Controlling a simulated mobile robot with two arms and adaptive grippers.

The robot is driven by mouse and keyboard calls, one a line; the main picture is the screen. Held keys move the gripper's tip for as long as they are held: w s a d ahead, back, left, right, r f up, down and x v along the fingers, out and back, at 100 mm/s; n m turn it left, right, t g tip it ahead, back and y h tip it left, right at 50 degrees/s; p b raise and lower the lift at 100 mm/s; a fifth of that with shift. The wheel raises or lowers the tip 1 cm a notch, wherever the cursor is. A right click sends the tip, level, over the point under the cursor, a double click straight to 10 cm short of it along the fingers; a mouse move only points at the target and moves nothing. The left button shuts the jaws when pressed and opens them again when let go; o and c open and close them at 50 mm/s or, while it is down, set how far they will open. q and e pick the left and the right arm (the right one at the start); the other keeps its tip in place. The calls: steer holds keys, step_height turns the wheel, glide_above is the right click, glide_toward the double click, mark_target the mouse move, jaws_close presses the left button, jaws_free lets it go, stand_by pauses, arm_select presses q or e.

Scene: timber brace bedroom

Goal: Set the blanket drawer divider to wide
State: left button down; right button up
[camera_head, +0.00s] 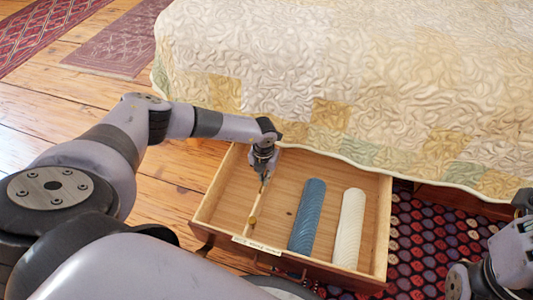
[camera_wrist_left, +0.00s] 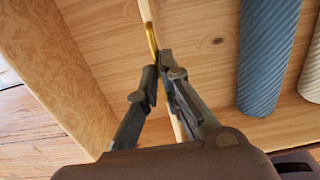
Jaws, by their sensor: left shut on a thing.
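The blanket drawer (camera_head: 384,230) is pulled out from under the bed. Its divider (camera_head: 257,200) is a thin pale strip running front to back, nearer the left wall than the right. My left gripper (camera_head: 264,178) reaches down to the divider. In the left wrist view, the fingers of my left gripper (camera_wrist_left: 160,72) are shut on a slim brass piece (camera_wrist_left: 151,38) at the divider (camera_wrist_left: 176,128). The gripped part is partly hidden between the fingers. A round brass knob (camera_head: 252,220) shows near the divider's front end. My right gripper's fingers are not visible.
A rolled blue blanket (camera_head: 308,213) and a rolled cream blanket (camera_head: 349,225) lie right of the divider. The compartment left of it looks empty. A pale label (camera_head: 257,245) sits on the front rim. The quilted bed (camera_head: 330,70) overhangs the drawer's back.

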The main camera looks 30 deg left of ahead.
arm_select(q)
steer(key=c, duration=1.8)
jaws_free()
steer(key=shift+s+a, duration=0.1)
steer(key=shift+a, duration=0.25)
steer(key=shift+d, duration=0.1)
steer(key=shift+r, duration=0.1)
step_height(320, 180, up, 12)
steer(key=shift+f, duration=0.1)
